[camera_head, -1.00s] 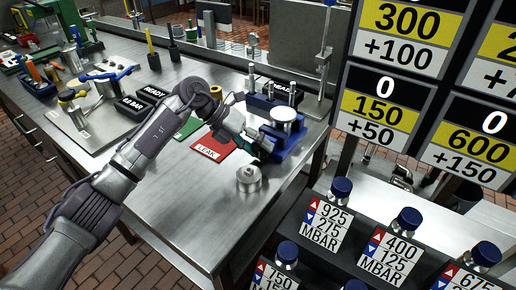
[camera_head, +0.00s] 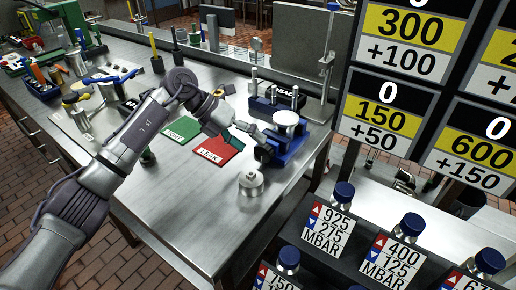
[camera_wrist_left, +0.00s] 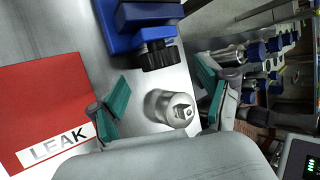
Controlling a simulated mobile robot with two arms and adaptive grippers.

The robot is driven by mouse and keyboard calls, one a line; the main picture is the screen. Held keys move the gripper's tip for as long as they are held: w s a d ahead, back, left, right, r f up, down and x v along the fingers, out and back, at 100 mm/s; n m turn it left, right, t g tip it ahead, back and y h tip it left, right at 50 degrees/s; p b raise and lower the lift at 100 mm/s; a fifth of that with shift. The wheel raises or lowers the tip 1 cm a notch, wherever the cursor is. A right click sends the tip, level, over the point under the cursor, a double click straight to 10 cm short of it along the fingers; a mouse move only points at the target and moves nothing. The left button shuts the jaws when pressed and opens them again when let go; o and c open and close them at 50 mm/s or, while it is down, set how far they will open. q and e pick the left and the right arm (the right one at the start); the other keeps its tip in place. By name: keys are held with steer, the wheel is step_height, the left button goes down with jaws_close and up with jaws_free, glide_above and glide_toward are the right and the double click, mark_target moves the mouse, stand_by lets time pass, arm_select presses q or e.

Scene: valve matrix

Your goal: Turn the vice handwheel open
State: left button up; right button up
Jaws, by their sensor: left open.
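The blue vice (camera_head: 290,148) stands on the steel bench near its right edge, with a round silver piece on top. In the left wrist view the vice body (camera_wrist_left: 140,20) is at the top, and its black ridged handwheel (camera_wrist_left: 160,55) faces down toward my gripper. My left gripper (camera_head: 250,135) is just left of the vice in the head view. It is open, its teal-padded fingers wide apart in the wrist view (camera_wrist_left: 163,100). The handwheel lies beyond the fingertips, not between the pads. In the head view the handwheel is hard to make out. My right gripper is not in view.
A silver capped cylinder (camera_head: 251,184) stands in front of the vice; it appears between my fingers in the wrist view (camera_wrist_left: 170,108). A red LEAK card (camera_head: 220,150) and a green card (camera_head: 181,131) lie to the left. Blue-capped canisters (camera_head: 344,193) and sign panels are right.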

arm_select(q)
steer(key=v, duration=0.8)
steer(key=shift+s+f, duration=0.1)
steer(key=shift+f, duration=0.05)
